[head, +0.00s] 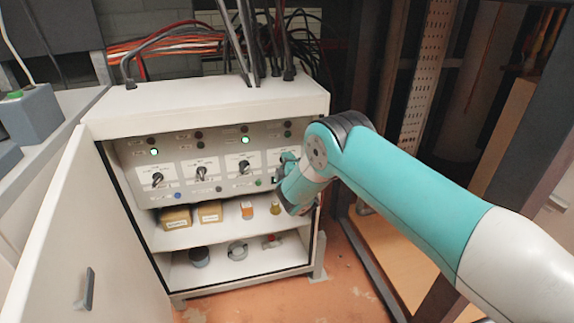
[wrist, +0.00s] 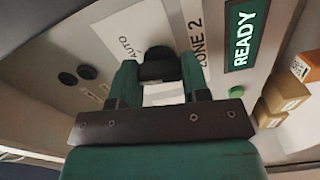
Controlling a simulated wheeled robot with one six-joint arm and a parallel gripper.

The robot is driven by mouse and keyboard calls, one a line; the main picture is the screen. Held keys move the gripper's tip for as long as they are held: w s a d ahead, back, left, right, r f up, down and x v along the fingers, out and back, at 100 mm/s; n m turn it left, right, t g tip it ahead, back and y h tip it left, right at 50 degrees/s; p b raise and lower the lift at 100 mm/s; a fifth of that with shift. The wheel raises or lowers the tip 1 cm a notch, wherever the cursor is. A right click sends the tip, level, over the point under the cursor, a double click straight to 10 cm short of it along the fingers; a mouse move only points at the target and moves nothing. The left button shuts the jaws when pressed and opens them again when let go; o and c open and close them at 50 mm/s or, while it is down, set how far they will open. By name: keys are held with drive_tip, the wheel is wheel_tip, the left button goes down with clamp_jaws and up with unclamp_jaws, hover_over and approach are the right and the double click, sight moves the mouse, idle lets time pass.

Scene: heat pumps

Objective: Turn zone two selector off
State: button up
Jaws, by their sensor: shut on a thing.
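The zone two selector (wrist: 158,62) is a dark knob on a white plate in the wrist view, beside the printed label ZONE 2 (wrist: 197,38). The word AUTO (wrist: 124,46) is printed on its plate. My gripper (wrist: 157,76) has its two green fingers on either side of the knob, shut on it. The knob's pointer direction is hard to tell. In the head view my gripper (head: 284,170) is at the rightmost selector on the cabinet panel, and my wrist hides most of that selector.
Other selectors (head: 201,173) stand left along the panel. Two green lamps (head: 154,153) are lit above. A READY sign (wrist: 245,35) and a green button (wrist: 236,92) are near my gripper. The cabinet door (head: 85,245) stands open at left.

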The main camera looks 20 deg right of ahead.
drive_tip(key=shift+n, duration=0.9)
drive_tip(key=o, duration=0.9)
drive_tip(key=shift+s, duration=0.15)
drive_tip(key=s+b, duration=1.7)
drive_tip(key=b, duration=0.3)
drive_tip(key=shift+s, duration=0.1)
